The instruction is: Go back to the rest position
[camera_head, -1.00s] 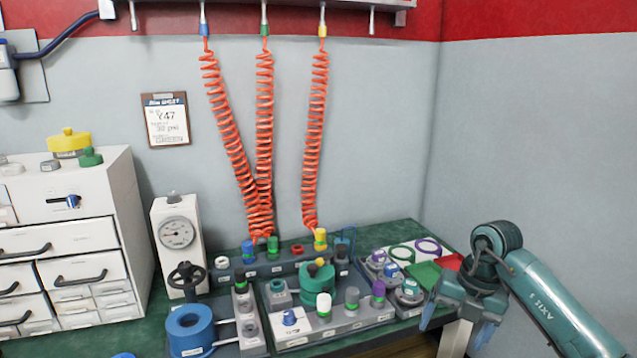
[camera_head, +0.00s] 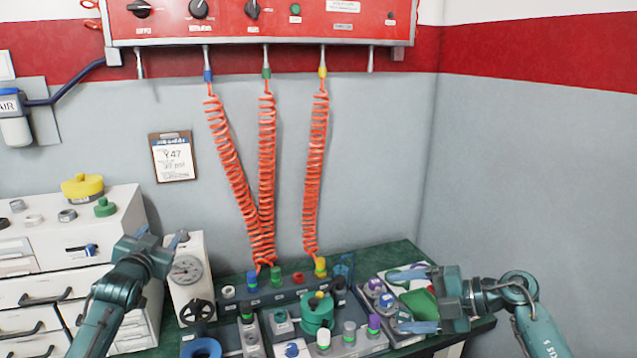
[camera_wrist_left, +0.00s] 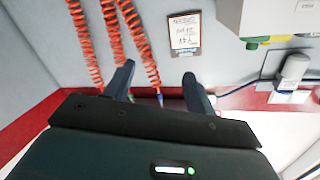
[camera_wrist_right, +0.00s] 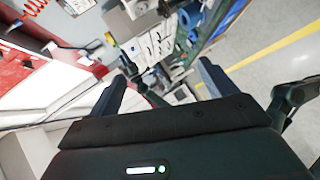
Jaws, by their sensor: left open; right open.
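My left gripper (camera_head: 162,240) is raised at the left in the head view, in front of the gauge and the drawer cabinet. In the left wrist view its two fingers (camera_wrist_left: 155,85) stand apart with nothing between them. My right gripper (camera_head: 412,300) is at the right in the head view, in front of the right end of the bench, its fingers pointing left and apart. In the right wrist view its fingers (camera_wrist_right: 158,85) are spread and empty.
The green bench (camera_head: 400,252) carries a rack, a green fixture (camera_head: 317,312) and several capped fittings. A white drawer cabinet (camera_head: 125,210) stands left, beside a gauge (camera_head: 186,268). Three orange coiled hoses (camera_head: 314,170) hang from a red panel (camera_head: 300,22). The right wall area is free.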

